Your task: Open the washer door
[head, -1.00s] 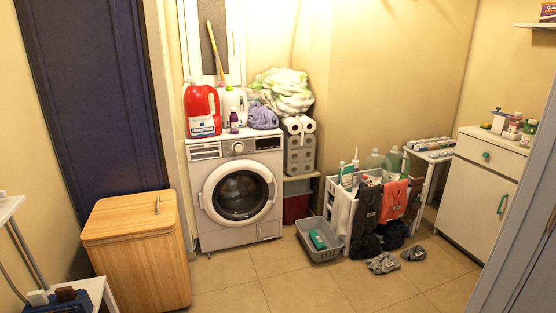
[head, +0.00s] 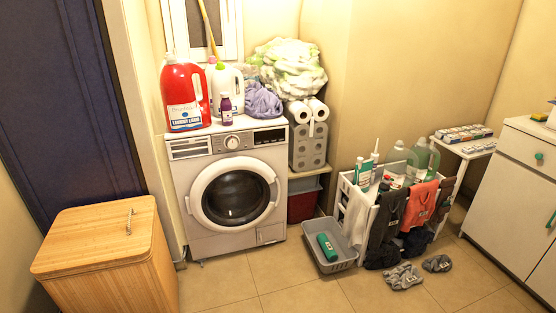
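The white front-loading washer (head: 270,232) stands against the back wall, left of the middle of the head view. Its round door (head: 235,197) has a wide white ring around dark glass and looks shut. A bulge that may be the handle shows at the ring's left side. Neither of my grippers is in view.
A wooden hamper (head: 95,240) stands at the front left. A grey basket (head: 330,245) with a green bottle and a white rack (head: 350,205) hung with clothes stand right of the washer. Bottles, including a red jug (head: 186,95), stand on top. Floor (head: 235,285) before the washer is clear.

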